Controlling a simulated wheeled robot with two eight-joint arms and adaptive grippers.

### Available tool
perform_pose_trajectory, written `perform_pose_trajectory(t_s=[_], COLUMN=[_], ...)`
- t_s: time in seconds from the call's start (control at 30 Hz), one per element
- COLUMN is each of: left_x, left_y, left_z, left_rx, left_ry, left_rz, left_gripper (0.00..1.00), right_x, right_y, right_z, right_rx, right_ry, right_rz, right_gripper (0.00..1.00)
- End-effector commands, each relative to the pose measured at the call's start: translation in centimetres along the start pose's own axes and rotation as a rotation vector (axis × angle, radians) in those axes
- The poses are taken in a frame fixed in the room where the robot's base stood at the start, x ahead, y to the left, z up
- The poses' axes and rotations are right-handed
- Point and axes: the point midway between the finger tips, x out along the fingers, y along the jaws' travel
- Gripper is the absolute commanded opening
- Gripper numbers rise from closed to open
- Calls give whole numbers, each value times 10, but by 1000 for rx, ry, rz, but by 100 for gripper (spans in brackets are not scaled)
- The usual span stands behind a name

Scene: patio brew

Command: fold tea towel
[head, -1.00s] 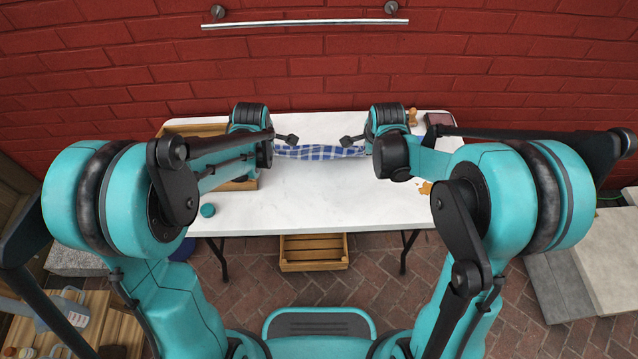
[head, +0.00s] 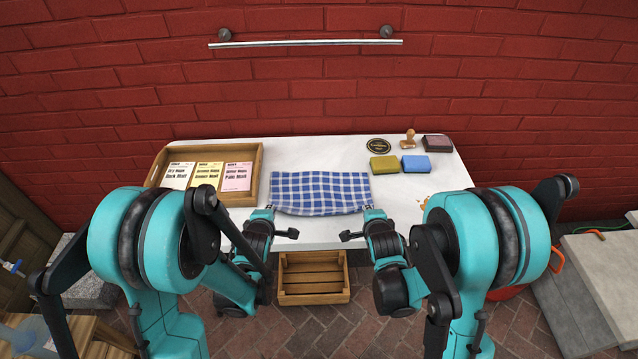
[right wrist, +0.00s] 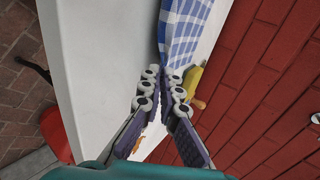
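The blue-and-white checked tea towel (head: 320,190) lies on the white table as a wide strip, its near edge slightly bowed. It also shows in the right wrist view (right wrist: 186,28), just beyond the fingertips. Whether the fingertips touch the cloth I cannot tell.
A wooden tray (head: 255,162) with several labelled packets stands left of the towel. Yellow (head: 384,164) and blue (head: 416,163) sponges, a stamp (head: 410,139), a round dark disc (head: 378,146) and a dark box (head: 437,143) lie at the back right. A wooden crate (head: 313,288) is under the table.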

Motion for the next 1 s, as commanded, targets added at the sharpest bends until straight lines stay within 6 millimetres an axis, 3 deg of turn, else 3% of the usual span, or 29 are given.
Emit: perform_pose_trajectory(t_s=[0.1, 0.27, 0.67, 1.0], left_x=[0, 0, -1, -48], left_y=[0, 0, 1, 23], left_z=[0, 0, 0, 1], left_rx=[0, 0, 0, 0], left_ry=[0, 0, 0, 0], left_rz=[-1, -2, -2, -2], left_gripper=[0, 38, 38, 38], right_x=[0, 0, -1, -48], right_y=[0, 0, -1, -23], right_z=[0, 0, 0, -1], right_rx=[0, 0, 0, -1], right_ry=[0, 0, 0, 0], right_rz=[1, 2, 2, 3], right_gripper=[0, 38, 38, 38])
